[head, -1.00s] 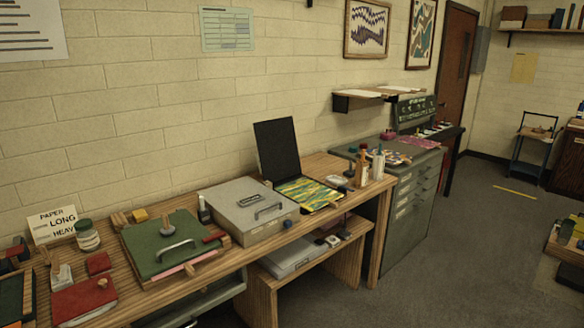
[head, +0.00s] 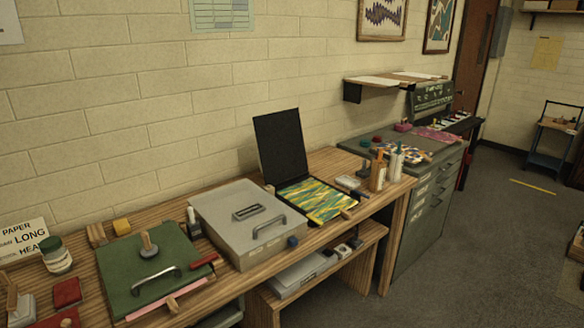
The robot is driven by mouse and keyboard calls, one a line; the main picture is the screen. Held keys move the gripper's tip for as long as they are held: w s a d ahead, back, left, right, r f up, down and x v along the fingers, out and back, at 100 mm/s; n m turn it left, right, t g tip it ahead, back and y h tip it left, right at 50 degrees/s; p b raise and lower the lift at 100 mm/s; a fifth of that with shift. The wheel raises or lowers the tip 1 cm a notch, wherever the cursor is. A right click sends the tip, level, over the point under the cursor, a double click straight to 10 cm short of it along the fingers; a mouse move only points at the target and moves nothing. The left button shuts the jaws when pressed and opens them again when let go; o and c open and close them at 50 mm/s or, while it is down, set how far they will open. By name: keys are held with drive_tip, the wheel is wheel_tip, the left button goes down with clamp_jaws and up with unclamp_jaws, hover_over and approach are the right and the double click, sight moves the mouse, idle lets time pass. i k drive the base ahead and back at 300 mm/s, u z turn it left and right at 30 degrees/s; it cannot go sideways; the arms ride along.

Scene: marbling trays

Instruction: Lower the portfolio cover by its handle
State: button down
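A black portfolio stands open on the wooden bench, in the right half of the head view. Its black cover (head: 280,145) is raised nearly upright, leaning slightly back near the wall. Its base (head: 349,212) lies flat and holds a yellow, green and blue marbled sheet (head: 314,199). I cannot make out a handle on the cover. My gripper is not in view.
Left of the portfolio is a closed grey box (head: 224,207) with a metal handle. Further left lies a green board (head: 125,258) with a handle and knob. Bottles (head: 378,172) stand right of the portfolio. Grey floor (head: 450,250) in front is clear.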

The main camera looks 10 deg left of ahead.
sight(279, 135)
drive_tip(key=u, duration=0.15)
drive_tip(key=i, duration=0.9)
drive_tip(key=z, duration=0.8)
drive_tip(key=k, duration=0.15)
drive_tip(key=u, duration=3)
drive_tip(key=k, duration=0.2)
drive_tip(key=u, duration=1.75)
